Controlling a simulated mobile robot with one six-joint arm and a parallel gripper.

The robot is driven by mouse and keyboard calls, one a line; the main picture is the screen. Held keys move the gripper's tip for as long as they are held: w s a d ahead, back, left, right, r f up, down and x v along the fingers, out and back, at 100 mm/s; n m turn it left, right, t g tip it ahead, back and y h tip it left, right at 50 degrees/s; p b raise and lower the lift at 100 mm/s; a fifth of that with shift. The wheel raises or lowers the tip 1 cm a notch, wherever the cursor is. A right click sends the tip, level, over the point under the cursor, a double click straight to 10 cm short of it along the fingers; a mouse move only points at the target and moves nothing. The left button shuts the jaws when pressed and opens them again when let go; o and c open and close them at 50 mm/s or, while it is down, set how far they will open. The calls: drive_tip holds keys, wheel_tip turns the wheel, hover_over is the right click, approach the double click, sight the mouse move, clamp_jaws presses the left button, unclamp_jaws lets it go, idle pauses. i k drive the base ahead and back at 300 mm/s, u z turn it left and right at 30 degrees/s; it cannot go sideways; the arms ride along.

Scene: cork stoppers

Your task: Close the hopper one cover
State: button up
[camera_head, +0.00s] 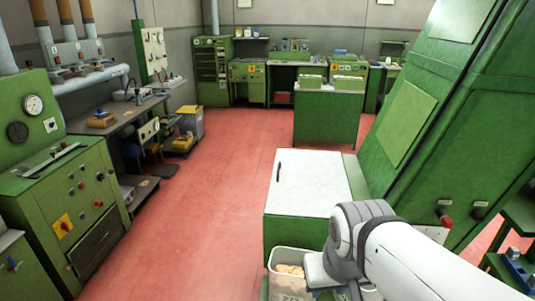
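A white flat panel (312,183) with a dark handle (279,171) near its left edge lies on top of a green cabinet (295,232), right of centre. It looks like a cover and appears to lie flat, but I see no label naming it hopper one. My white arm (420,255) reaches in from the lower right, in front of the cabinet's right part, and hides part of it. The arm's end bends down toward the bottom edge. My gripper's fingers do not show, so what they hold or touch is hidden.
A pale bin (277,292) with light brown pieces stands below the cabinet, beside my arm. A tall slanted green machine (400,120) rises at the right. Green control cabinets (65,195) and a workbench (118,115) line the left. The red floor (205,215) between is open.

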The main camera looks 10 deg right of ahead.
sight(307, 183)
drive_tip(key=i, duration=0.95)
